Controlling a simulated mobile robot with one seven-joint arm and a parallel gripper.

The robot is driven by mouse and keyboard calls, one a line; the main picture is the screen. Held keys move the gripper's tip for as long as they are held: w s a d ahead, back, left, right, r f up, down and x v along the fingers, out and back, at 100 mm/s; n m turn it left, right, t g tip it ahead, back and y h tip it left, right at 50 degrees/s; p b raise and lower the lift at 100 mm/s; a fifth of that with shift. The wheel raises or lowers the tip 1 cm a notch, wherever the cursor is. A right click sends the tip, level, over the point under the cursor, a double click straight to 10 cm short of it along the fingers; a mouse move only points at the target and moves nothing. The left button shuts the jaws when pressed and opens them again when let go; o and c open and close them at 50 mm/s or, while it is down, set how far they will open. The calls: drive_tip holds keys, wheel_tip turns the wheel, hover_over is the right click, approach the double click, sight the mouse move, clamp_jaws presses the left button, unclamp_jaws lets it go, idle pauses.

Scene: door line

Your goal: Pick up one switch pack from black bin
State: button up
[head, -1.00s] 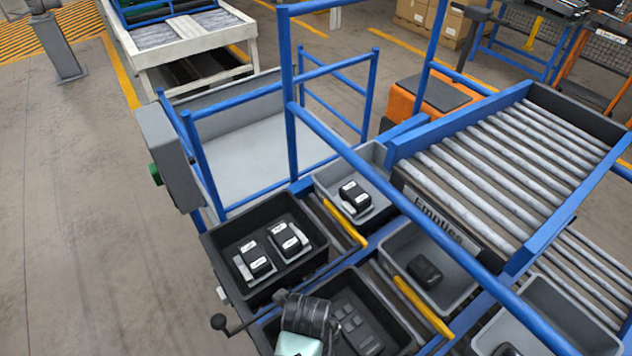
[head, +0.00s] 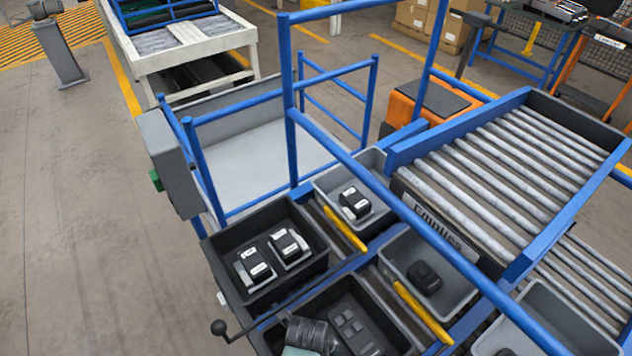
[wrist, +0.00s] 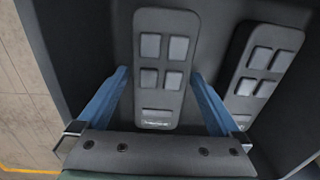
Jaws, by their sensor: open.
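The black bin (head: 388,312) at the bottom of the head view holds dark grey switch packs with lighter square buttons. One switch pack (head: 349,324) shows there beside my gripper (head: 308,338), which is partly cut off by the lower edge. In the wrist view, my gripper (wrist: 160,76) is open with its blue fingers on either side of one switch pack (wrist: 161,88). I cannot tell whether they touch it. The near end of that pack is close to my gripper's body. A second switch pack (wrist: 262,75) lies tilted to its right.
Another black bin (head: 222,262) behind holds black-and-white packs (head: 288,246). Grey bins (head: 322,187) stand to the right, with yellow bars (head: 345,228) between. A blue rail (head: 410,213) crosses above the bins.

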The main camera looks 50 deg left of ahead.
drive_tip(key=c, duration=1.4)
drive_tip(key=shift+r, duration=0.2)
